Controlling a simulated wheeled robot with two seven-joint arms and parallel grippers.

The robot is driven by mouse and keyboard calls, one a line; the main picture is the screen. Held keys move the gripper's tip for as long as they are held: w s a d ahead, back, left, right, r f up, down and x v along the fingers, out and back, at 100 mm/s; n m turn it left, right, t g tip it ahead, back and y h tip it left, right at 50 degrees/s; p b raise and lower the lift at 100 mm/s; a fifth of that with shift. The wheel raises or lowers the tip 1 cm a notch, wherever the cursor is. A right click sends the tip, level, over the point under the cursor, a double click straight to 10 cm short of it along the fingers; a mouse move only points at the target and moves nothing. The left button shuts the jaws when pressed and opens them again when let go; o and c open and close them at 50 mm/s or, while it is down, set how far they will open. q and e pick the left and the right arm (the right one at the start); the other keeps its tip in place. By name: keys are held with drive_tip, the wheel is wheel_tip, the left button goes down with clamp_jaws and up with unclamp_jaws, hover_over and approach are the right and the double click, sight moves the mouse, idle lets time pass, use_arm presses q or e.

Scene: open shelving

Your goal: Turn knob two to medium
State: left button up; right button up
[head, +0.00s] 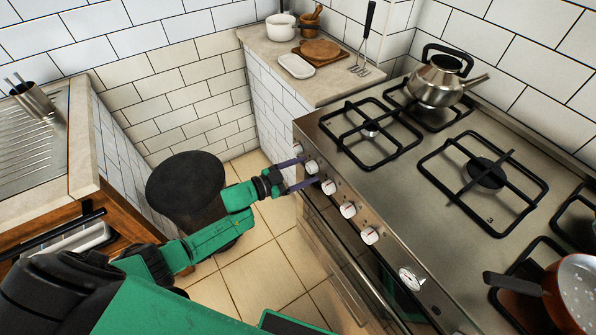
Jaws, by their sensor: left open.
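The stove front (318,216) carries a row of several white knobs along its upper edge. The second knob from the far end (311,167) sits between the fingertips of my left gripper (310,170). The gripper is open, with one finger on each side of that knob; whether the fingers touch it I cannot tell. The farthest knob (298,149) is just beyond the upper finger. The third knob (329,187) is just past the lower finger. Nearer are a fourth (348,210) and a fifth knob (370,236). The knob's marking is too small to read. My right gripper is not in view.
A kettle (438,82) stands on the far right burner, and a red pan (568,292) is at the near right. The oven handle (345,270) runs below the knobs. A dark round bin (186,190) stands on the floor behind my left arm. A counter (262,68) adjoins the stove.

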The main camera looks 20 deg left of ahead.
use_arm(q)
drive_tip(key=v, duration=1.4)
drive_tip(key=shift+s, duration=0.2)
drive_tip(key=shift+a, duration=0.2)
drive_tip(key=s+a+f+n+y, duration=0.1)
drive_tip(key=a+f+n+y, duration=0.15)
drive_tip(key=f, duration=0.45)
drive_tip(key=s+a+f+n+y, duration=0.1)
drive_tip(key=a+f+n+y, duration=0.1)
drive_tip(key=a+f+y, duration=0.35)
drive_tip(key=s+f+n+g+y, duration=0.1)
drive_tip(key=s+f+g, duration=0.1)
drive_tip(key=s+f, duration=0.4)
drive_tip(key=s+f+n+g+y, duration=0.1)
drive_tip(key=s+f+n+g, duration=0.15)
drive_tip(key=f, duration=0.55)
drive_tip(key=s+d+f+g, duration=0.2)
drive_tip(key=s+f, duration=0.1)
drive_tip(key=s, duration=0.4)
drive_tip(key=s+d+f+g, duration=0.2)
drive_tip(key=s+f, duration=0.2)
drive_tip(key=s, duration=0.3)
drive_tip(key=s+d+f+g+y, duration=0.1)
drive_tip(key=s+d+f+g, duration=0.1)
drive_tip(key=s, duration=0.5)
drive_tip(key=shift+s+f+n+g, duration=0.4)
drive_tip(key=shift+f+g, duration=0.05)
drive_tip(key=shift+f, duration=0.45)
